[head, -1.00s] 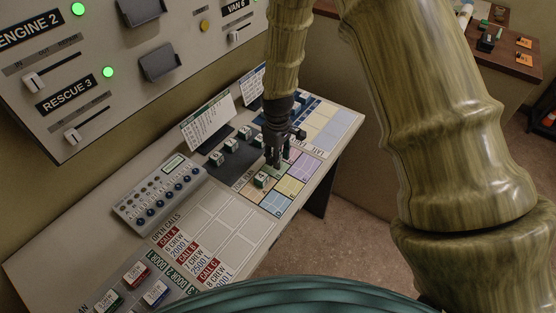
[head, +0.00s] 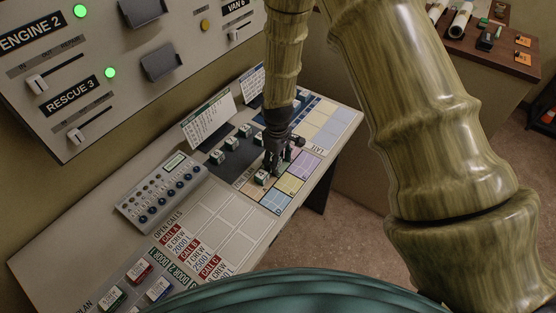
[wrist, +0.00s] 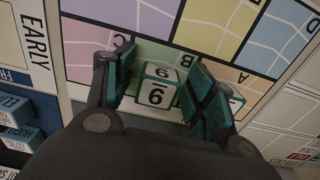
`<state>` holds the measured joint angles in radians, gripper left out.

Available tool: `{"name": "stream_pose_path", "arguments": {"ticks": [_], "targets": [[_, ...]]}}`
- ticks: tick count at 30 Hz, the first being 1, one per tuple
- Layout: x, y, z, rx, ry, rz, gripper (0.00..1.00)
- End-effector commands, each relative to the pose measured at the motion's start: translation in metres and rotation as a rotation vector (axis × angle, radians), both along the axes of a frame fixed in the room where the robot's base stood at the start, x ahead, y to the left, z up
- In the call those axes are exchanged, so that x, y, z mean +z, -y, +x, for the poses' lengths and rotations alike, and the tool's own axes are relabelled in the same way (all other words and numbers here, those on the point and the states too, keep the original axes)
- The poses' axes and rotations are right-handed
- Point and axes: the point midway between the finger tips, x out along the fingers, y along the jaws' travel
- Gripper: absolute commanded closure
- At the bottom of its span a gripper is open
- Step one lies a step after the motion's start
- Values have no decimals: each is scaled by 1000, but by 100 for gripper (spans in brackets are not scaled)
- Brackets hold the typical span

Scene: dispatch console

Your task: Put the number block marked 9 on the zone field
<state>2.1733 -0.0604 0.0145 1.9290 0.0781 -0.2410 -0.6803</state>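A white number block with green edges (wrist: 156,92) stands between my fingers in the wrist view. Its near face reads as a 9 with a bar above it, and its top face as a 6; which way up the digit goes I cannot tell. It stands on the green field B (wrist: 188,60) of the coloured map. My gripper (wrist: 165,90) is open around the block, with a gap at the left finger. In the head view my gripper (head: 275,168) is low over the map and hides that block. Another block (head: 262,178) stands on the orange field beside it.
Several similar blocks (head: 231,143) stand on a dark strip behind the map, near upright cards (head: 207,119). A grey keypad box (head: 162,192) and the open-calls grid (head: 215,222) lie to the left. The pale fields (head: 331,122) at the right are clear.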

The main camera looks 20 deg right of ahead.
Motion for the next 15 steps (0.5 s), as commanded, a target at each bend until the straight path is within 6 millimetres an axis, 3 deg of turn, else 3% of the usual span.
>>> {"name": "stream_pose_path", "arguments": {"ticks": [15], "targets": [[13, 0, 0, 0, 1, 1, 43]]}}
